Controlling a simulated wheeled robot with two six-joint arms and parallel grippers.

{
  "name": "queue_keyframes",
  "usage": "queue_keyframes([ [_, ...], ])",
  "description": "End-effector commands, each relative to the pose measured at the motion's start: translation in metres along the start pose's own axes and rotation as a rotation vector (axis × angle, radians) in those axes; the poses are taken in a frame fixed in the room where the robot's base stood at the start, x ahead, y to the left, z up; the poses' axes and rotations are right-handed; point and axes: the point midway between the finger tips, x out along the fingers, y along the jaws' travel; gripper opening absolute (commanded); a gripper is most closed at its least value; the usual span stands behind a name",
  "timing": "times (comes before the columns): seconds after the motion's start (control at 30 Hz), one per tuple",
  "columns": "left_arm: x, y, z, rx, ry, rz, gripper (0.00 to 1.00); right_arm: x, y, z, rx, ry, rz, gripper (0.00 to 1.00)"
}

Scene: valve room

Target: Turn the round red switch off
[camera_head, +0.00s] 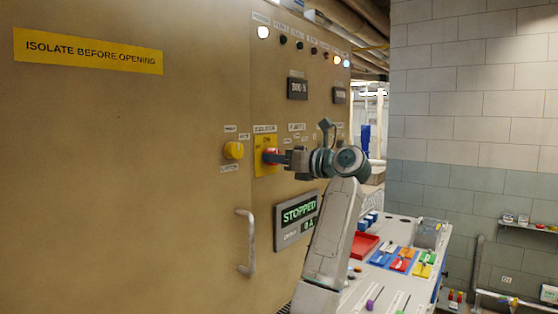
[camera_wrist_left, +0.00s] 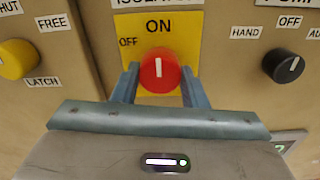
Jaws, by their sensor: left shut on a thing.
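The round red switch (camera_wrist_left: 159,73) sits on a yellow plate (camera_wrist_left: 188,32) marked ON above it and OFF to its upper left. Its white mark points straight up toward ON. In the head view the switch (camera_head: 268,156) is partly hidden by my left gripper (camera_head: 276,157), which reaches it from the right. In the wrist view my left gripper (camera_wrist_left: 159,88) has one finger on each side of the switch and is shut on it. My right gripper is not in view.
A yellow knob (camera_wrist_left: 16,59) is left of the switch and a black knob (camera_wrist_left: 284,65) right of it. A STOPPED display (camera_head: 298,212) and a vertical door handle (camera_head: 246,243) are lower on the cabinet. A console (camera_head: 407,224) with coloured switches stands right.

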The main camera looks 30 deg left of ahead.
Motion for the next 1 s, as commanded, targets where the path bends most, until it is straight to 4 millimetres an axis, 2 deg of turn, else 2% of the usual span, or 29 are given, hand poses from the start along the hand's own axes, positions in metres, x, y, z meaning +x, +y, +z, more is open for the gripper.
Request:
queue_keyframes([
  [0.37,0.0,-0.001,-0.004,-0.223,0.005,0.0,0.17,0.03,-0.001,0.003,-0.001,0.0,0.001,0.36],
  [0.6,0.0,-0.001,-0.003,-0.449,0.01,-0.001,0.17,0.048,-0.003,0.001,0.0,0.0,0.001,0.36],
  [1.0,0.0,-0.001,-0.001,-0.829,0.018,-0.002,0.17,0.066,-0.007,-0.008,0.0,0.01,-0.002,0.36],
])
